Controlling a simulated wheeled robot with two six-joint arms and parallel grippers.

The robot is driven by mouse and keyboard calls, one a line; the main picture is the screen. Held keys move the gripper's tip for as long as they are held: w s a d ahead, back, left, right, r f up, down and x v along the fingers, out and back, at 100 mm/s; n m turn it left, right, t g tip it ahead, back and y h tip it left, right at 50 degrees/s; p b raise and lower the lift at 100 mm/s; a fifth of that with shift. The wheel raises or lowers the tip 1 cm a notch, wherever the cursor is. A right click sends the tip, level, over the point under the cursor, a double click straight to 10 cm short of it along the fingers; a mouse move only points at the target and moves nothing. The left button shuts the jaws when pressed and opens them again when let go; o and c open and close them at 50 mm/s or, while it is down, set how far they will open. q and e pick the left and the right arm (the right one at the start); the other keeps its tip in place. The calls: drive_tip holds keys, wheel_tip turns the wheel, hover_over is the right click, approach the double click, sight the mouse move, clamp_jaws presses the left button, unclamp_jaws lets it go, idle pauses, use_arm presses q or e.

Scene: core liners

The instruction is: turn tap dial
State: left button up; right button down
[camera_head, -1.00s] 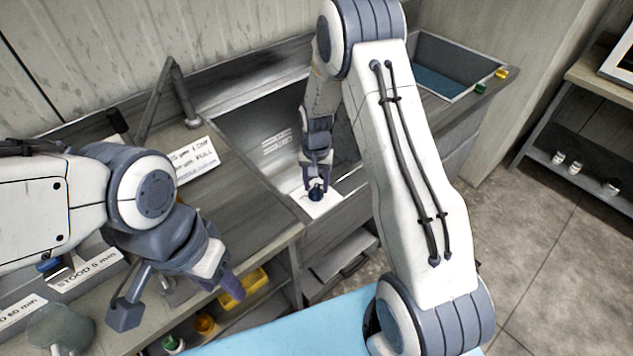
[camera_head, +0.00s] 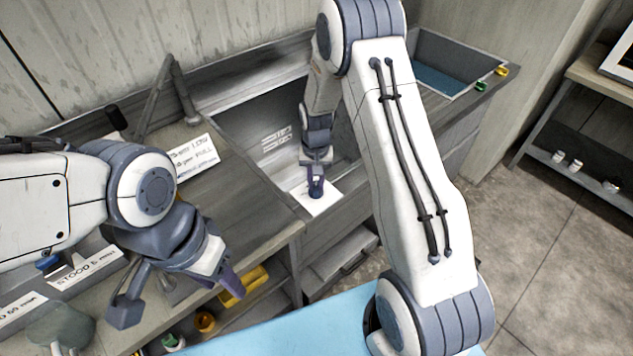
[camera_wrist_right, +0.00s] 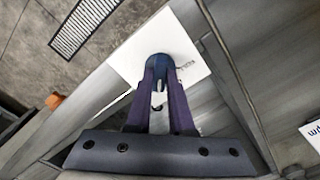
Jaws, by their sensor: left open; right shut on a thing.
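The tap dial is a small dark blue knob (camera_wrist_right: 159,64) on a white plate (camera_wrist_right: 182,38); the plate also shows at the basin's front edge in the head view (camera_head: 322,207). My right gripper (camera_head: 316,187) reaches down over the plate. In the right wrist view its two purple fingers (camera_wrist_right: 160,88) are shut on the knob from both sides. The fingers hide part of the knob, and any mark on it cannot be read. My left gripper (camera_head: 180,296) is open and empty, hanging over the bench's front edge at lower left.
A grey sunken basin (camera_head: 250,122) lies behind the plate. A second basin (camera_head: 440,82) is at the back right, with green (camera_head: 480,86) and yellow (camera_head: 502,71) knobs on its rim. A white sign (camera_head: 193,163) lies on the bench. A yellow tray (camera_head: 245,284) sits below my left gripper.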

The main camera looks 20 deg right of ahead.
sight(316, 185)
drive_tip(key=n, duration=0.4)
drive_tip(key=shift+b, duration=0.4)
drive_tip(key=n, duration=0.4)
drive_tip(key=shift+b, duration=0.3)
drive_tip(key=shift+n, duration=0.4)
drive_tip(key=c, duration=0.8)
unclamp_jaws()
wheel_tip(316, 185, up, 11)
drive_tip(key=b, duration=0.2)
drive_tip(key=shift+f, duration=0.2)
